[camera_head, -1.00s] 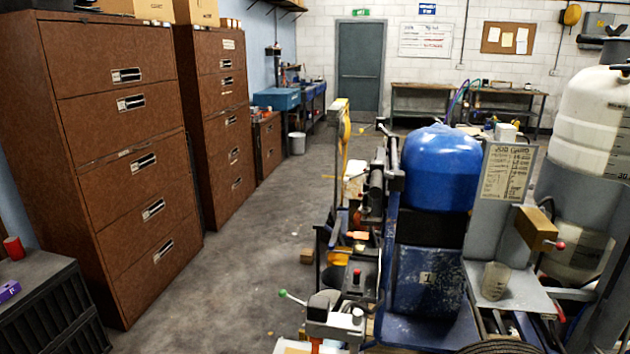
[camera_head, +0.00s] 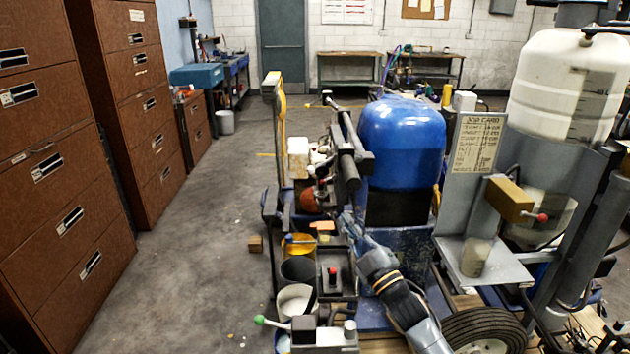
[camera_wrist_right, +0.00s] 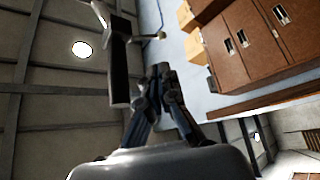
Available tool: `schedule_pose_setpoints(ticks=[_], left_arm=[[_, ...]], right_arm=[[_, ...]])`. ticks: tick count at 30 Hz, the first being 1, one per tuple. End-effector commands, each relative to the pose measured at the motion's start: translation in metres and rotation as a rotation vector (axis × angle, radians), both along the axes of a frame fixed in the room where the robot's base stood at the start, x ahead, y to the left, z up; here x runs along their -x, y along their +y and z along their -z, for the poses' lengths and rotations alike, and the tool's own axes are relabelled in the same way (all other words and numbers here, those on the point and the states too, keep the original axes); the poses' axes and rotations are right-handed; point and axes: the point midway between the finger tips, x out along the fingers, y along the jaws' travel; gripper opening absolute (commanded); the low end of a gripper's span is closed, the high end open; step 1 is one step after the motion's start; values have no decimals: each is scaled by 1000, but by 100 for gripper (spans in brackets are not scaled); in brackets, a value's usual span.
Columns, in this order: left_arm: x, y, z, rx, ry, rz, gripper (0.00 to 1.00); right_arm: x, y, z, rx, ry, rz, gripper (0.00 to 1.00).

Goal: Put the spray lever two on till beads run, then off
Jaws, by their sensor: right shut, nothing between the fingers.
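Several levers show on the line striper, and I cannot tell which is spray lever two. A lever with a green knob (camera_head: 260,320) sticks out left of a grey block at the bottom. A red-knobbed lever (camera_head: 541,217) sticks out of a brass-coloured block on the right. A red-topped control (camera_head: 333,272) stands on a dark box in the middle. My right gripper (camera_head: 347,226) is shut and empty, left of the blue tank (camera_head: 403,138) and below the dark handlebar (camera_head: 352,160). In the wrist view its fingers (camera_wrist_right: 160,92) are near a dark bar (camera_wrist_right: 119,70). My left gripper is out of view.
A job card (camera_head: 478,143) stands on the grey panel, with a clear cup (camera_head: 475,257) on the tray below. A white tank (camera_head: 565,85) stands at the right. Brown cabinets (camera_head: 45,150) line the left, with open floor between.

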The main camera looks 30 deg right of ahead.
Motion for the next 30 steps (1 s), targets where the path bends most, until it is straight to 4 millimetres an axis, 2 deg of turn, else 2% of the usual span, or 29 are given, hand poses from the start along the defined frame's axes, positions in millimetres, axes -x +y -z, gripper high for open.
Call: schedule_pose_setpoints(ticks=[4,7,15,24,30], left_arm=[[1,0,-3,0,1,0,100],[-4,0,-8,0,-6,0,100],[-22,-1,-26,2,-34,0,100],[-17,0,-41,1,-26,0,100],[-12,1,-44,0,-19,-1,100]], right_arm=[[-6,0,-3,-1,0,0,0],[-18,-1,-10,-1,-1,-1,0],[-71,-4,-33,-2,-1,0,0],[-118,-7,-50,-2,0,0,0],[-129,-7,-52,-2,3,0,0]])
